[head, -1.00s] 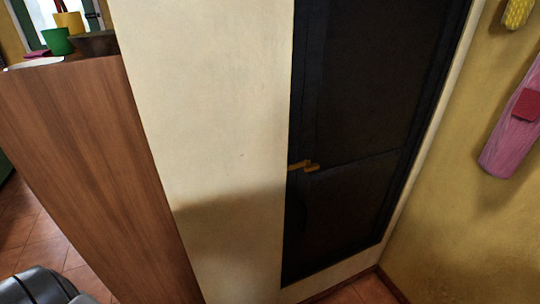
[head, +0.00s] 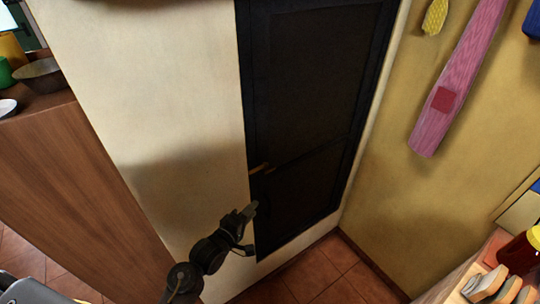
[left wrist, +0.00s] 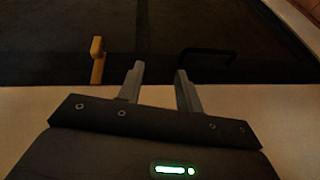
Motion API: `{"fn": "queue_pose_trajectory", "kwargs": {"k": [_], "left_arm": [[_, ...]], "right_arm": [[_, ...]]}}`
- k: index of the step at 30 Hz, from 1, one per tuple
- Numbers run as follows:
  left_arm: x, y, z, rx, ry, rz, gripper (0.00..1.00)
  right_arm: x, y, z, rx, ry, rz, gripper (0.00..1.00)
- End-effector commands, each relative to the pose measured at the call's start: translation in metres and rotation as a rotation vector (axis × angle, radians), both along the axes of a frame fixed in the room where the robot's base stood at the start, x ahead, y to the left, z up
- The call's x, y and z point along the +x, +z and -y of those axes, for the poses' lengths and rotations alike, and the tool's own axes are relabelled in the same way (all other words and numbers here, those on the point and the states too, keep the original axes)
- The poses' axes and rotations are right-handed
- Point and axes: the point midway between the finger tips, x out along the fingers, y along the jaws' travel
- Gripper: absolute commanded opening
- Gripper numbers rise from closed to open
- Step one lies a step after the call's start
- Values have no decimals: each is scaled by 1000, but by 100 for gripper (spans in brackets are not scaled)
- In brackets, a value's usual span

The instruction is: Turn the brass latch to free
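The brass latch (head: 260,168) is a small bar on the left edge of the dark door (head: 310,100), at about mid-height. In the left wrist view the latch (left wrist: 97,58) stands upright, to the left of my fingers and beyond them. My left gripper (head: 252,208) is in front of the door's lower left edge, below the latch and apart from it. In the left wrist view its two fingers (left wrist: 159,72) are spread with nothing between them. My right gripper is not in view.
A pale wall (head: 150,110) borders the door on the left. A wooden cabinet (head: 90,180) with bowls stands further left. A counter edge with a red jar (head: 520,252) is at lower right. Tiled floor (head: 315,270) is clear below.

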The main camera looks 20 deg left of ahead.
Motion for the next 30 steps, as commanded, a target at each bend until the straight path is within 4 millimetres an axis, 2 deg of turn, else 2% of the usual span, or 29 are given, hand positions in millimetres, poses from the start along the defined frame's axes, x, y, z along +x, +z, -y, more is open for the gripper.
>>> {"fn": "queue_pose_trajectory", "kwargs": {"k": [1, 3, 6, 14, 30], "left_arm": [[3, 37, -1, -47, 4, 37, 35], [5, 66, 0, -104, 3, 72, 35], [6, 88, 0, -152, 2, 99, 35], [11, 95, 1, -170, 1, 106, 35], [95, 95, 27, -168, 0, 105, 35]], "right_arm": [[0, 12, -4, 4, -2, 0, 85], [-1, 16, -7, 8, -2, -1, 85], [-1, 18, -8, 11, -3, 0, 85], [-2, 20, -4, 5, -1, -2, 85], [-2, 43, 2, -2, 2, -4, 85]]}}
